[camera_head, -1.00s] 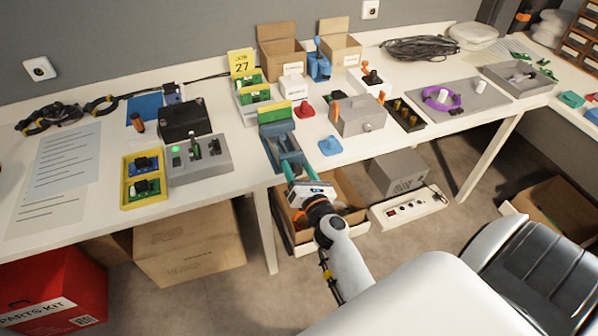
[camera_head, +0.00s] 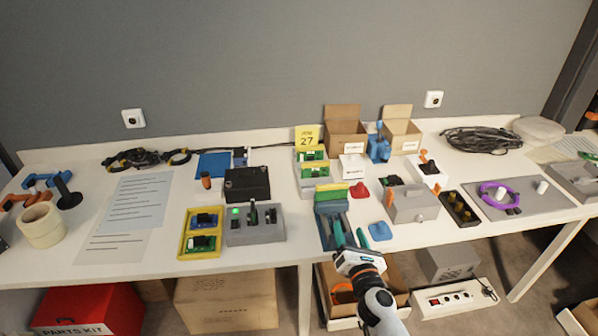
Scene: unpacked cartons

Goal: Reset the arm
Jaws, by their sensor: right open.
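My right gripper (camera_head: 350,236) comes up from the bottom at the table's front edge. Its two green-tipped fingers are apart, and nothing shows between them. The fingers reach over the front of the blue-grey holder (camera_head: 331,207), which has a yellow and green block at its back. I cannot tell whether the fingers touch the holder. My left gripper does not show in the head view.
The white table (camera_head: 140,261) is crowded. A blue piece (camera_head: 380,231) lies just right of my right gripper. A grey box (camera_head: 415,205) stands farther right, a grey fixture (camera_head: 255,225) to the left. Open cartons (camera_head: 345,137) stand behind. Paper sheets (camera_head: 135,205) lie at left.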

